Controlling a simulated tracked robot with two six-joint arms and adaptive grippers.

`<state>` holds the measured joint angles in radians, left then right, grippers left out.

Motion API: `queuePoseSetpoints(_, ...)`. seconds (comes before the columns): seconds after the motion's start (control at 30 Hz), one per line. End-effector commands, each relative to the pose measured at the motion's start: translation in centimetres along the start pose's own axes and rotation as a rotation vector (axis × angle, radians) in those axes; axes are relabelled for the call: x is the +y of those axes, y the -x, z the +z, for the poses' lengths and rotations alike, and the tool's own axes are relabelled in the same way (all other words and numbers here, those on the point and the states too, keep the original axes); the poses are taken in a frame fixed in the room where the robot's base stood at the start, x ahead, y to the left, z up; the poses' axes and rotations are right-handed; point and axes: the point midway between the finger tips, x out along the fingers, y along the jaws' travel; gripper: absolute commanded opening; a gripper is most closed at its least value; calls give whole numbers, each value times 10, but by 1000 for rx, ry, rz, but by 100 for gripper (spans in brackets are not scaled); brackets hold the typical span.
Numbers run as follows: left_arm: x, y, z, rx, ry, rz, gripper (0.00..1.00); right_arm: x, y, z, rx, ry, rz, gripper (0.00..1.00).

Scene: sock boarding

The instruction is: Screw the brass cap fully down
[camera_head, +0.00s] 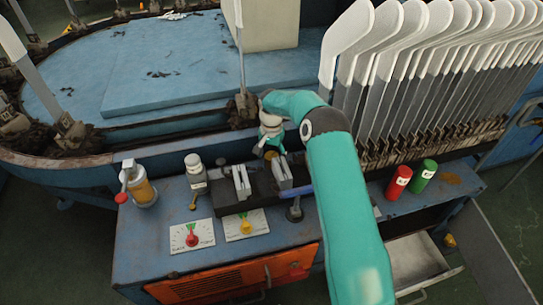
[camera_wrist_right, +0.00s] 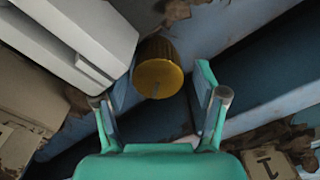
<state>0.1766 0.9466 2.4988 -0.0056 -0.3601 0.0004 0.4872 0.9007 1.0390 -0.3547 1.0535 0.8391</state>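The brass cap (camera_wrist_right: 158,72) shows in the right wrist view as a ribbed golden cylinder with a mark on its round end face. In the head view a small brass-coloured spot (camera_head: 271,154) shows just under my right gripper (camera_head: 269,142), behind the bench vise (camera_head: 240,184). In the wrist view the right gripper (camera_wrist_right: 160,90) is open, with one finger on each side of the cap's near end. A gap shows between the cap and the right finger; contact on the left side is unclear. What the cap sits on is mostly hidden. My left gripper is not in view.
The blue bench (camera_head: 150,240) carries an oiler (camera_head: 140,186), a grey bottle (camera_head: 196,172), two dial plates (camera_head: 192,236), and red (camera_head: 398,182) and green (camera_head: 423,176) cylinders. Upright sock boards (camera_head: 400,75) stand close right of my arm. An open drawer (camera_head: 415,262) juts out below.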

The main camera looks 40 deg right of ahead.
Motion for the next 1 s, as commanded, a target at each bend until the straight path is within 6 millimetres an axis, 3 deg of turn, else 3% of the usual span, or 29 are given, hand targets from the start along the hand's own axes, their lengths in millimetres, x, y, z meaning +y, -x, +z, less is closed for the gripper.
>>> queuePoseSetpoints(0.47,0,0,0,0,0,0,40,2,-2,1,-7,80,7,75)
queuePoseSetpoints(1.0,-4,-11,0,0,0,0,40,2,-3,1,-6,725,3,75)
